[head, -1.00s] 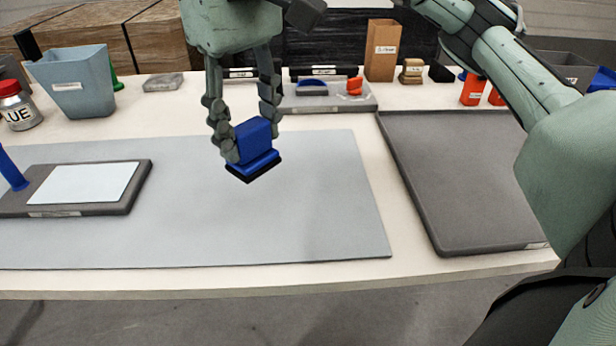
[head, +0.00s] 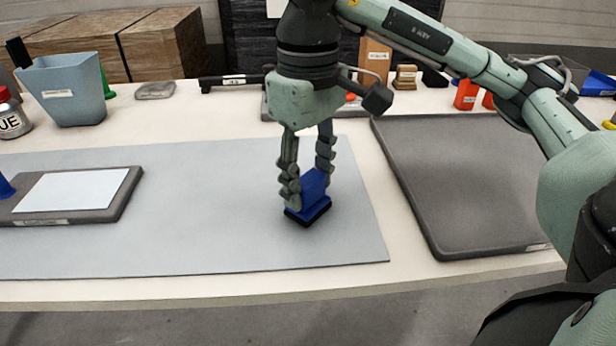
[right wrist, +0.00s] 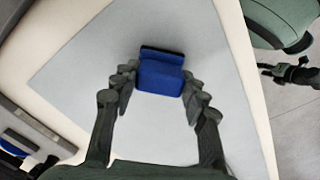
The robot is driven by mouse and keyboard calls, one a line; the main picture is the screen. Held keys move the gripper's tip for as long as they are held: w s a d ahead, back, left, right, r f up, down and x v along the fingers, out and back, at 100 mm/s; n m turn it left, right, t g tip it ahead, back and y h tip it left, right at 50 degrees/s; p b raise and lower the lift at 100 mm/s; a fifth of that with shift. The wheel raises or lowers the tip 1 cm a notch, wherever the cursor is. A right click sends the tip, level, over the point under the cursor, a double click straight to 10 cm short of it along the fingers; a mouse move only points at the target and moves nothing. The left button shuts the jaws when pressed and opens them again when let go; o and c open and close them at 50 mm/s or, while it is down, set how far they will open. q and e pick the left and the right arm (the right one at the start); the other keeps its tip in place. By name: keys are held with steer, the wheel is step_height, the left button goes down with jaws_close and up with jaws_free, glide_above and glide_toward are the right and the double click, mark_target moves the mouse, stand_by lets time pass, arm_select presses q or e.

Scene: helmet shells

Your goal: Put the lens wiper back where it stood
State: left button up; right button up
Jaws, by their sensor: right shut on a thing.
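The lens wiper (head: 309,208) is a blue block with a black pad underneath. My right gripper (head: 308,188) is shut on it, one finger on each side, pointing down over the right part of the grey mat (head: 210,235). The wiper is upright, low over the mat; I cannot tell whether the pad touches it. In the right wrist view the wiper (right wrist: 160,76) sits between the fingertips of my right gripper (right wrist: 160,92), with the pale mat behind it.
A dark grey tray (head: 460,190) lies right of the mat. A grey board with a white sheet (head: 72,191) lies on the mat's left. A blue-grey bin (head: 65,90), a glue jar (head: 12,118) and a cardboard box (head: 375,60) stand farther back. The mat around the wiper is clear.

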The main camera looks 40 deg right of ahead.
mark_target(308, 178)
steer(key=shift+f, duration=0.15)
arm_select(q)
steer(key=shift+r, duration=0.5)
arm_select(e)
steer(key=o, duration=1)
arm_select(q)
steer(key=shift+r, duration=0.1)
arm_select(e)
step_height(308, 178, up, 10)
steer(key=p, duration=0.3)
arm_select(q)
steer(key=s+f, duration=0.3)
steer(key=f, duration=0.8)
steer(key=shift+s+a+g+p, duration=0.25)
steer(key=shift+a+g+p, duration=0.05)
steer(key=shift+g, duration=0.1)
arm_select(e)
step_height(308, 178, up, 2)
steer(key=shift+r, duration=0.2)
